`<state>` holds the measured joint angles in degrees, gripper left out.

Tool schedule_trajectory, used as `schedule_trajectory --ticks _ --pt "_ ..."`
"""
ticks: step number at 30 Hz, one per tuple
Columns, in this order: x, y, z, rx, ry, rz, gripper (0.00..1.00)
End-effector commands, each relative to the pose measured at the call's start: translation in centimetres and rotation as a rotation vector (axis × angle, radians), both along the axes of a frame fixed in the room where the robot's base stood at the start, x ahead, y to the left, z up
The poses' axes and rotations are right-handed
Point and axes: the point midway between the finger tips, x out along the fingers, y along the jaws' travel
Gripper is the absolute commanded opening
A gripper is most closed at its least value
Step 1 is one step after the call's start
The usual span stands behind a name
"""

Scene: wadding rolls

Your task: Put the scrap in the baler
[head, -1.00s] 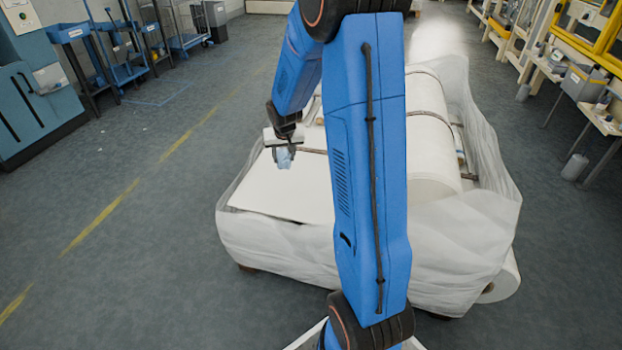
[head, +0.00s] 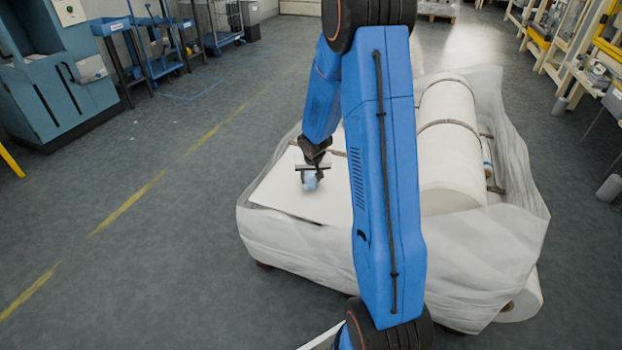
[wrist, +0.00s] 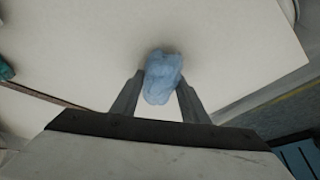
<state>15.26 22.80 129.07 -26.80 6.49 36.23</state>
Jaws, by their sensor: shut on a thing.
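A crumpled light-blue piece of scrap (wrist: 162,78) is between the two fingers of my gripper (wrist: 158,98) in the wrist view. My gripper is shut on it. In the head view the scrap (head: 310,181) hangs below my gripper (head: 312,174), over the white sheet (head: 283,198) on top of the wrapped pallet. I cannot tell how high above the sheet it is. A blue-teal machine (head: 50,75), which may be the baler, stands at the upper left, well apart from my gripper.
The pallet holds a large white roll (head: 447,150) and is wrapped in loose clear film (head: 300,245). Blue trolleys (head: 160,55) stand along the back left. Open floor with a yellow line (head: 140,205) lies left of the pallet. Benches (head: 585,70) line the right side.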

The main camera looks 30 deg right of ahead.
Motion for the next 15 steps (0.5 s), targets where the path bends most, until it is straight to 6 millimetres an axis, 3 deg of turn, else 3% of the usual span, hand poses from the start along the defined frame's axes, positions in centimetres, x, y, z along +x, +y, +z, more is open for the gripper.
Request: schedule_trajectory --ticks 12,13,15 --pt "0.0 0.0 -0.52 0.0 0.001 0.001 0.19" --pt "0.0 0.0 -0.48 0.0 0.0 0.0 0.48" --pt "0.0 0.0 -0.45 0.0 0.0 0.0 0.59"
